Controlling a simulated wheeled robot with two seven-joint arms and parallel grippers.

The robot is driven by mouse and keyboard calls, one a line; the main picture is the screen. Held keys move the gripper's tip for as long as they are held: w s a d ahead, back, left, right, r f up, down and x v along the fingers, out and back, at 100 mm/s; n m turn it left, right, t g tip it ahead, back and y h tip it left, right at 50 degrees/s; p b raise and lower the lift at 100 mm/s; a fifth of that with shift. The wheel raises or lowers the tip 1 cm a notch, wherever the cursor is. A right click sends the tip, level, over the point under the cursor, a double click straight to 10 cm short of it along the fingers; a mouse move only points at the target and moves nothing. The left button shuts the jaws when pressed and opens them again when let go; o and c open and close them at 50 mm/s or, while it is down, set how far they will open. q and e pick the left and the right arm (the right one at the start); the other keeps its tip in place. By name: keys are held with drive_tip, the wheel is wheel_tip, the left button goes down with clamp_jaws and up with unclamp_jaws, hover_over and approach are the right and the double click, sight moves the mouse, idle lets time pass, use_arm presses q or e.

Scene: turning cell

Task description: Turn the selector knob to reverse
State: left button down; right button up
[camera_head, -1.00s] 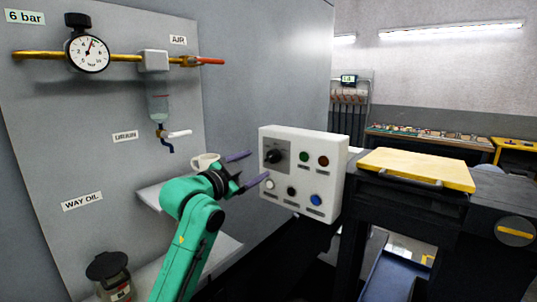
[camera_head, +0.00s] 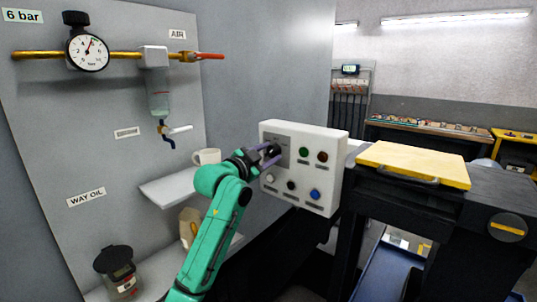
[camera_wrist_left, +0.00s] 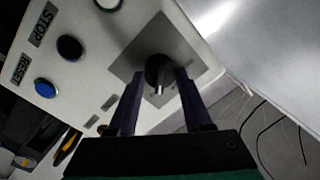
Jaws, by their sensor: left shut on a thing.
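The selector knob (camera_wrist_left: 157,72) is black with a light pointer and sits on a grey square plate (camera_wrist_left: 135,62) of the white control box (camera_head: 333,165). In the head view the knob (camera_head: 276,151) is partly hidden by my gripper. My left gripper (camera_head: 270,156) is at the box's upper left. In the left wrist view its two dark fingers (camera_wrist_left: 156,88) stand one on each side of the knob, shut on it. The plate's small markings are too blurred to read. My right gripper is not in view.
The box also carries a green button (camera_head: 304,152), a red button (camera_head: 322,156), a blue button (camera_head: 315,194) and others close by. A shelf with a white mug (camera_head: 207,156) is left of my arm.

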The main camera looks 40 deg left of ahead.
use_arm(q)
drive_tip(key=n+p, duration=0.3)
drive_tip(key=n, duration=0.1)
drive_tip(key=shift+r, duration=0.25)
drive_tip(key=n+p, duration=0.5)
drive_tip(key=shift+a+r+n+g+h, duration=0.1)
drive_tip(key=shift+a+n+g+h, duration=0.05)
drive_tip(key=shift+n+g+h, duration=0.2)
drive_tip(key=n+p, duration=0.4)
drive_tip(key=n, duration=0.1)
drive_tip(key=shift+a+h, duration=0.1)
drive_tip(key=shift+h, duration=0.15)
drive_tip(key=n+p, duration=0.2)
drive_tip(key=shift+n+p, duration=0.35)
drive_tip(key=shift+a+f+n+p, duration=0.1)
drive_tip(key=shift+f+n+p, duration=0.15)
drive_tip(key=shift+n+p, duration=0.35)
drive_tip(key=shift+n+h, duration=0.3)
